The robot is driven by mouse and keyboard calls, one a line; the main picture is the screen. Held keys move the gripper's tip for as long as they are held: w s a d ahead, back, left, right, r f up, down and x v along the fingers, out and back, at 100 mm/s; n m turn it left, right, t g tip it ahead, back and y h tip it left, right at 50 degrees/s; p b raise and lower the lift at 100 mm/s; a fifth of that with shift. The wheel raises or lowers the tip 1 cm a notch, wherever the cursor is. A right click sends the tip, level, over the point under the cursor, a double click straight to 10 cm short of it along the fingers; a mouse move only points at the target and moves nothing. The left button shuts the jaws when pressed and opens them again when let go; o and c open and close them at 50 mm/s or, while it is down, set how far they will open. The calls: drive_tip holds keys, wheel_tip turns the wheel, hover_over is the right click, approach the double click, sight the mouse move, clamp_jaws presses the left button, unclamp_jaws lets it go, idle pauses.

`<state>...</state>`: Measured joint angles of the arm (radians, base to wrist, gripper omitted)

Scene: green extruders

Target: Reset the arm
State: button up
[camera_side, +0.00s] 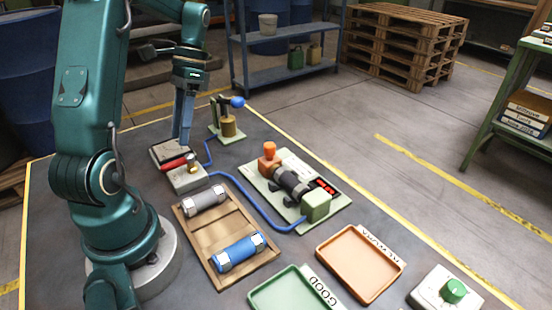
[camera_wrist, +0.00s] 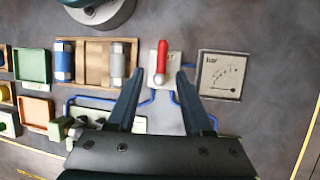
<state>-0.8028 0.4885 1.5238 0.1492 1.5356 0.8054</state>
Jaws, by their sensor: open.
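My gripper (camera_side: 180,140) points down, open and empty, above the valve box (camera_side: 187,182) with a red lever (camera_side: 174,162). In the wrist view my two dark fingers (camera_wrist: 158,74) are spread apart, and the red lever (camera_wrist: 161,56) shows between and just beyond their tips. I cannot tell the exact height of the fingertips over the lever. The gauge panel (camera_wrist: 221,76) marked "bar" lies just right of the right finger.
A wooden tray (camera_side: 212,238) holds a silver cylinder (camera_side: 205,202) and a blue cylinder (camera_side: 239,253). A test stand (camera_side: 338,200) clamps a dark cylinder (camera_side: 290,183). Blue hose (camera_side: 251,201) crosses the bench. A green tray (camera_side: 262,295) and orange tray (camera_side: 325,250) look empty.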

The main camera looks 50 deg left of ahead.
drive_tip(key=w+d+r+m+t+y, duration=0.2)
drive_tip(key=d+r+m+t+y, duration=0.1)
drive_tip(key=d+r, duration=0.5)
drive_tip(key=s+d+f+n+t, duration=0.1)
drive_tip(key=d+t, duration=0.2)
drive_tip(key=d, duration=0.3)
drive_tip(key=s+d+f+n+t, duration=0.1)
drive_tip(key=d+n+t, duration=0.1)
drive_tip(key=d+t, duration=0.2)
drive_tip(key=shift+s+d+f+h, duration=0.3)
drive_tip(key=shift+d+h, duration=0.1)
drive_tip(key=shift+d, duration=0.5)
